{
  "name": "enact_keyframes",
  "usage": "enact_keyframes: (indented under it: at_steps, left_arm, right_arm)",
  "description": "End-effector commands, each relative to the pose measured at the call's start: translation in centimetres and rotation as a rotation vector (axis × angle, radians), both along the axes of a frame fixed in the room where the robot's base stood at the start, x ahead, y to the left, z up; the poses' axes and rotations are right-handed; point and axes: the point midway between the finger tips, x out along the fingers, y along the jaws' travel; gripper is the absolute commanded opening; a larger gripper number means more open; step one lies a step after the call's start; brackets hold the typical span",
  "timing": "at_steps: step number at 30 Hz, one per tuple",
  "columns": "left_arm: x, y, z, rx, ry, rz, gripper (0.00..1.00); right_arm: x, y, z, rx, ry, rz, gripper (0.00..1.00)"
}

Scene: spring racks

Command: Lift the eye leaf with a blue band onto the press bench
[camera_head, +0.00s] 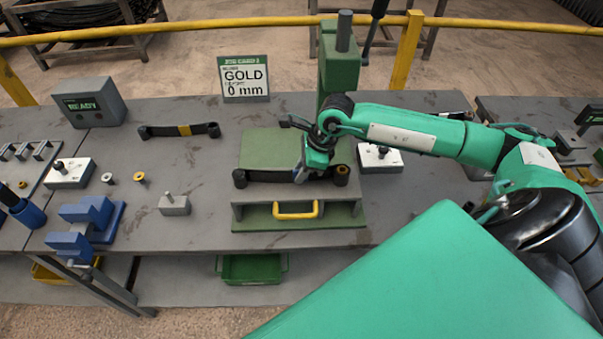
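A dark eye leaf (265,176) lies level across the front of the green press bench (258,145), with a rolled eye at each end. My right gripper (301,174) reaches down onto this leaf, right of its middle. The gripper covers part of the leaf, and I see no blue band on what shows. The fingertips are at the leaf, but I cannot tell whether they are shut on it. Another dark eye leaf with a yellow band (184,130) lies on the grey table at the back left. My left gripper is not in view.
A sign reading GOLD 0 mm (244,78) stands behind the bench. The green press column (338,65) rises at the bench's back. A blue fixture (88,217), a grey block with a pin (174,205) and a READY box (89,102) stand on the left.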

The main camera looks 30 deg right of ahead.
Motion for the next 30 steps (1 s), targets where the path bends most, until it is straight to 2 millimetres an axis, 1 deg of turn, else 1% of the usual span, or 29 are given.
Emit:
enact_keyframes:
  at_steps: [1,3,21,26,29,30]
  left_arm:
    - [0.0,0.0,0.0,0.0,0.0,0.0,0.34]
    - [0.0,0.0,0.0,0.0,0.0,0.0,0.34]
    - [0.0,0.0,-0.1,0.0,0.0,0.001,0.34]
    - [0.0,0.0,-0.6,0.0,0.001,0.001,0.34]
    - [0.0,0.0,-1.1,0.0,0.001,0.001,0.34]
    - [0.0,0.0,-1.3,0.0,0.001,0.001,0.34]
  right_arm:
    - [0.0,0.0,0.0,0.0,0.0,0.0,0.12]
    - [0.0,0.0,0.0,0.0,0.0,0.0,0.0]
    - [0.1,0.0,0.5,0.002,-0.005,0.0,0.0]
    - [0.2,0.0,1.6,0.0,-0.008,0.0,0.0]
    - [0.2,-0.1,2.9,-0.001,-0.009,0.001,0.0]
    - [0.2,0.0,3.6,0.0,-0.012,0.0,0.0]
